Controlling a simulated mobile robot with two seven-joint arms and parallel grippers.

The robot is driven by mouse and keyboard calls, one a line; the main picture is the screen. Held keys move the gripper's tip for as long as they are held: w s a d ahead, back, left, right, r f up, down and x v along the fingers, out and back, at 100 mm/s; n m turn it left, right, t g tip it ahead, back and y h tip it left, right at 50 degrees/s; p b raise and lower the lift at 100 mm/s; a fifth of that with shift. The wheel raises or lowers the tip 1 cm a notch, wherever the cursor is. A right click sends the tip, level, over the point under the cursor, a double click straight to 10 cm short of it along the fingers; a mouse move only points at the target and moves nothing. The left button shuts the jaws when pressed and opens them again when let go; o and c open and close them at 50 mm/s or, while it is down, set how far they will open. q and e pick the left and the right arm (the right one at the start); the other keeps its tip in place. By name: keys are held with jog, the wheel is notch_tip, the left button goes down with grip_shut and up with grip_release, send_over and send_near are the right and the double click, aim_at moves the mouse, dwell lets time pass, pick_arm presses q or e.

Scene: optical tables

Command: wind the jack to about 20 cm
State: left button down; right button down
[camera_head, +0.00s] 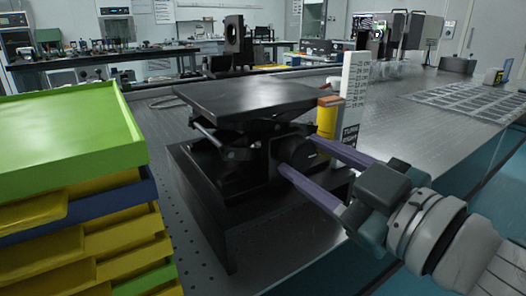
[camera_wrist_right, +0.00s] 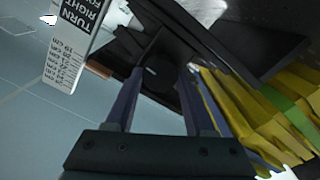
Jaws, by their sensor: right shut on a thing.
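The jack is black, with a flat top plate (camera_head: 250,97) raised level over crossed arms, and it stands on a black block (camera_head: 200,205). Its dark round knob (camera_head: 297,150) faces my right arm. My right gripper (camera_head: 301,156) has its two purple fingers on either side of the knob, shut on it. In the right wrist view the knob (camera_wrist_right: 160,76) lies between the fingertips. A white upright scale (camera_head: 355,88) with cm marks and "TURN RIGHT" lettering stands beside the jack; its reading against the plate is too small to tell. My left gripper is not in view.
Stacked yellow, blue and green trays (camera_head: 70,125) stand close at the left. A yellow cylinder (camera_head: 327,117) stands behind the knob, near the scale. The perforated table top (camera_head: 400,130) is clear to the right of the scale, up to a grid-like flat panel (camera_head: 470,100).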

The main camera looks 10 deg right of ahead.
jog(key=shift+n, duration=0.9)
jog(key=shift+c, duration=1.3)
grip_release()
jog(key=shift+s, duration=0.1)
jog(key=v, duration=0.9)
jog(key=shift+s, duration=0.3)
jog(key=shift+d+r, duration=0.1)
jog(key=shift+d, duration=0.05)
